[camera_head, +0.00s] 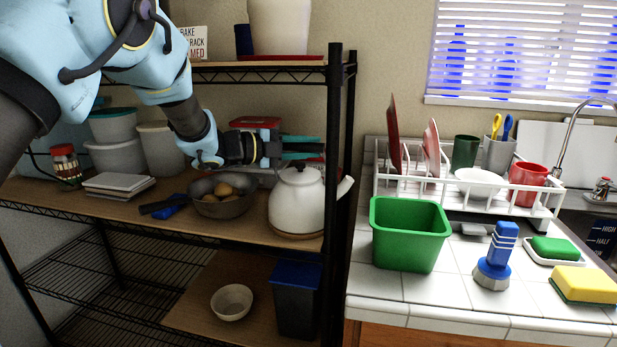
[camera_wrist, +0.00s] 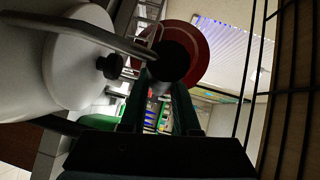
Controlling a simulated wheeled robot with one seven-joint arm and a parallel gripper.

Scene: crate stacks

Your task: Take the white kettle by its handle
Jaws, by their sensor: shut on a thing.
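The white kettle (camera_head: 296,207) stands on the right end of the middle shelf, on a brown round base. Its spout points right, towards the black post. My gripper (camera_head: 302,149) is just above the kettle, level, with its teal fingers pointing right. In the wrist view the white kettle (camera_wrist: 25,80) fills the left side, with its lid and black knob. Its grey handle (camera_wrist: 90,30) arcs over to a dark grip (camera_wrist: 168,62) between my fingers (camera_wrist: 160,105). My gripper is shut on this handle. The exact contact is dark and partly hidden.
A dark pan (camera_head: 222,204) holding round brown items sits left of the kettle. A black shelf post (camera_head: 333,180) stands close on the right, and the upper shelf (camera_head: 240,68) is overhead. A green bin (camera_head: 408,235) and a white dish rack (camera_head: 450,190) are on the tiled counter.

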